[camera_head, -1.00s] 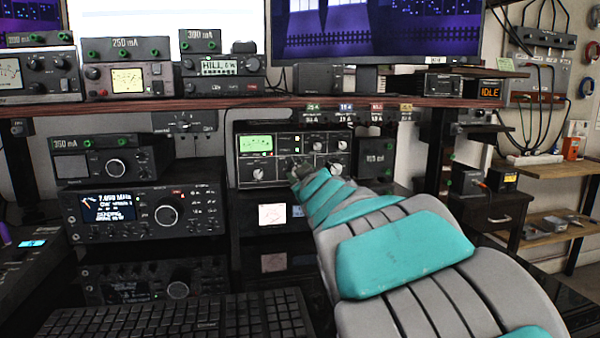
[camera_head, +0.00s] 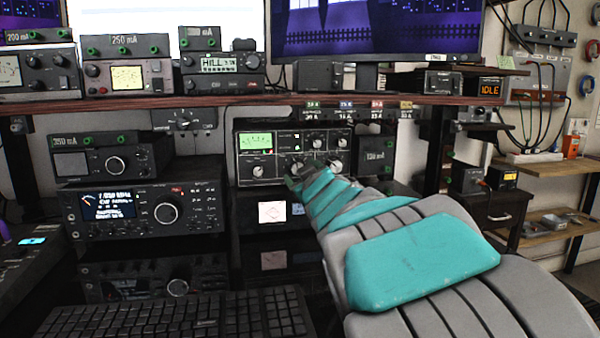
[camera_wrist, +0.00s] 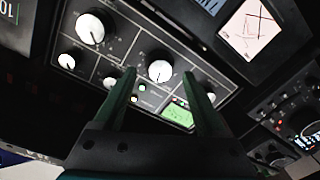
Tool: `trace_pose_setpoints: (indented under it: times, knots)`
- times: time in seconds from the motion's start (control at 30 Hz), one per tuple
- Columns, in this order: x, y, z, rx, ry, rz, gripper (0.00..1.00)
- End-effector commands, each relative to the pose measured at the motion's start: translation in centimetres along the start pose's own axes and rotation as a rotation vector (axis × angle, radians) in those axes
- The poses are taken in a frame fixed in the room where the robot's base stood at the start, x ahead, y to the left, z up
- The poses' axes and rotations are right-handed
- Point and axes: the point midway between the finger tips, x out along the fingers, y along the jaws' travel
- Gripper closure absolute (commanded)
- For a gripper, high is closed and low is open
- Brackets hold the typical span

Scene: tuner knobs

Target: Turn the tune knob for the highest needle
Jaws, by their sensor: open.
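The tuner (camera_head: 247,184) is a black box with a lit green meter (camera_head: 255,143) and several white-faced knobs. In the wrist view its panel shows turned around, with the green meter (camera_wrist: 178,113) below the knobs. My gripper (camera_wrist: 161,77) is open; its two dark fingers point at the panel, one on each side of a large lower-row knob (camera_wrist: 160,71). I cannot tell whether they touch it. Another large knob (camera_wrist: 90,28) is at upper left in that view. My gripper (camera_head: 293,181) partly hides the panel's lower edge in the head view. The knob labels and needle are too small to read.
A wooden shelf (camera_head: 230,102) with several meter boxes runs above the tuner. A dark box (camera_head: 375,157) stands close on its right. A radio (camera_head: 140,212) is at left, a keyboard (camera_head: 190,318) in front. A unit with a pale screen (camera_head: 272,212) is below.

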Motion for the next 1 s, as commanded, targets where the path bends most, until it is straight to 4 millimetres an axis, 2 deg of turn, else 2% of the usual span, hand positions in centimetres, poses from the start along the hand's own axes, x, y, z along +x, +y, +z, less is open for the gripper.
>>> trace_pose_setpoints:
  times: [0.3, 0.43, 1.0]
  knots:
    - [-4.4, 0.0, 0.0, 0.000, 0.001, 0.001, 0.26]
    - [-5.5, -0.1, 0.0, -0.001, 0.001, -0.001, 0.26]
    - [-6.0, -0.1, 0.0, -0.001, 0.001, -0.001, 0.26]
